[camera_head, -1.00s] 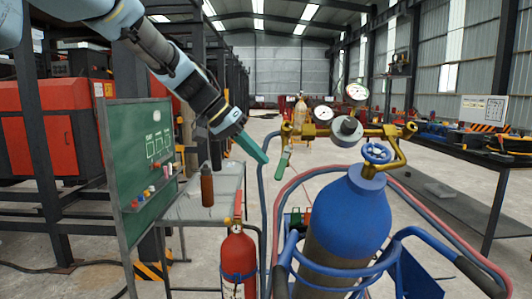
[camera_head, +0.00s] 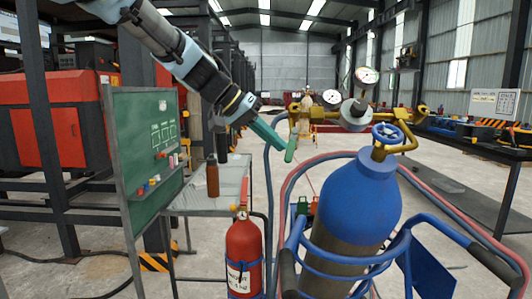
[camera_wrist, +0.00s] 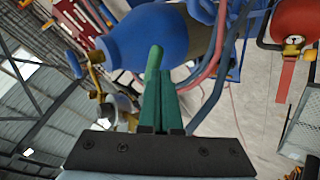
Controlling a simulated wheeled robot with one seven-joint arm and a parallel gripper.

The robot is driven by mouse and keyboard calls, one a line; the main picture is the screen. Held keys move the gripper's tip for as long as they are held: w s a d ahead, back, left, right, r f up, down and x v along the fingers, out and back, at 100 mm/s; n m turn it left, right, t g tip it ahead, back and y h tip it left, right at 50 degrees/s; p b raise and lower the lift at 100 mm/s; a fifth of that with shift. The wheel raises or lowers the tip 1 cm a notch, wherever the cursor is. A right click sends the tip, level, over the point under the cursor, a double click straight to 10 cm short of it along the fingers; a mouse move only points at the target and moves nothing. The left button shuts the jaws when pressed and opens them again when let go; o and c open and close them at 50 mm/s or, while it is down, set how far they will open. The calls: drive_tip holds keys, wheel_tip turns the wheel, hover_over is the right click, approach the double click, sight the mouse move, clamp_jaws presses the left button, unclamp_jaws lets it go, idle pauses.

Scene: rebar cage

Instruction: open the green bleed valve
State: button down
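The green bleed valve handle (camera_head: 291,149) is a short, light-green lever hanging slightly tilted below the left end of the brass manifold (camera_head: 329,129). My gripper (camera_head: 286,146) has dark teal fingers, which reach in from the upper left to the handle in the head view. In the wrist view the fingers (camera_wrist: 158,102) lie side by side, closed together, with the green handle (camera_wrist: 154,64) just beyond their tips. Whether the fingertips touch the handle cannot be told. The valve's joint with the manifold is hidden in the wrist view.
A blue gas cylinder (camera_head: 356,207) with a blue handwheel (camera_head: 387,133) stands in a cart below the manifold. Red and blue hoses (camera_head: 276,185) loop close by. A table with a brown bottle (camera_head: 212,177), a green board (camera_head: 148,150) and a red extinguisher (camera_head: 243,252) are at left.

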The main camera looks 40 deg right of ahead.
drive_tip(key=s+f+n+h+b, duration=0.1)
drive_tip(key=h+b, duration=0.1)
drive_tip(key=b, duration=0.5)
drive_tip(key=shift+n, duration=0.4)
drive_tip(key=shift+r, duration=0.1)
drive_tip(key=shift+d+r, duration=0.1)
drive_tip(key=shift+r+p, duration=0.3)
drive_tip(key=shift+r, duration=0.45)
